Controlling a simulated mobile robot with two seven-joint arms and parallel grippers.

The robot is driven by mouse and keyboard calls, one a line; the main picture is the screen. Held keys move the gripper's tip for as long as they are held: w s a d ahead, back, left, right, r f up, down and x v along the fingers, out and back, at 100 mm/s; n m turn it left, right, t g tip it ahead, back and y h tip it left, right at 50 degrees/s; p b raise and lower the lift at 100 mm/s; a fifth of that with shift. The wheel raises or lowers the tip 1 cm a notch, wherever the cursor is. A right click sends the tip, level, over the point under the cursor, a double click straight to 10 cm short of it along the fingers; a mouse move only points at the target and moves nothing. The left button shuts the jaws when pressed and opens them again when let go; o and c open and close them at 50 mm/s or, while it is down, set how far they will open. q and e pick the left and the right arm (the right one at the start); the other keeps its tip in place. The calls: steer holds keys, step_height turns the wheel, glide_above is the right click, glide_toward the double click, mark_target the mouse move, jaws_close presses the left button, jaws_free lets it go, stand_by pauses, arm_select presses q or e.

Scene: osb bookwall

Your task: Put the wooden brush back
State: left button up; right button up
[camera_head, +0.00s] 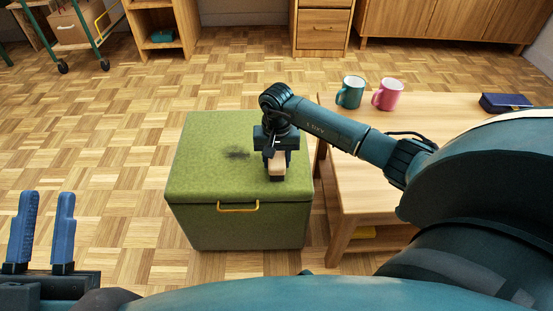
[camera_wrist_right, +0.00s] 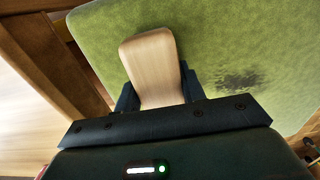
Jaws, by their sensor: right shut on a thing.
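My right gripper (camera_head: 277,168) is shut on the wooden brush (camera_head: 277,163), over the right part of the green storage box's lid (camera_head: 205,150). In the right wrist view the brush (camera_wrist_right: 151,62) shows as a pale wooden block between the fingers. Its underside is hidden, and I cannot tell whether it touches the lid. A dark smudge (camera_head: 237,154) lies on the lid to the left of the gripper; it also shows in the right wrist view (camera_wrist_right: 240,80). My left gripper (camera_head: 40,232) is open and empty at the lower left, its two blue fingers apart.
A wooden table (camera_head: 410,130) stands right of the box, with a green mug (camera_head: 350,93), a pink mug (camera_head: 388,95) and a dark blue case (camera_head: 505,102) on it. A cart and wooden cabinets stand behind. The floor left of the box is clear.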

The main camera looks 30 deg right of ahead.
mark_target(277, 153)
steer(key=shift+f, duration=0.15)
steer(key=o, duration=0.5)
arm_select(q)
steer(key=shift+r, duration=0.2)
arm_select(e)
steer(key=o, duration=0.4)
arm_select(q)
steer(key=shift+r, duration=0.1)
arm_select(e)
steer(key=shift+o, duration=0.2)
steer(key=shift+r, duration=0.5)
step_height(277, 153, up, 11)
steer(key=p, duration=0.4)
steer(key=shift+f, duration=0.15)
arm_select(q)
steer(key=f+n+g+y, duration=0.1)
steer(key=f, duration=0.1)
steer(key=s+f+n+y, duration=0.1)
steer(key=f+n+y, duration=0.1)
steer(key=shift+d+f+g, duration=0.15)
steer(key=shift+f+g, duration=0.2)
steer(key=shift+g, duration=0.05)
arm_select(e)
steer(key=shift+r, duration=0.35)
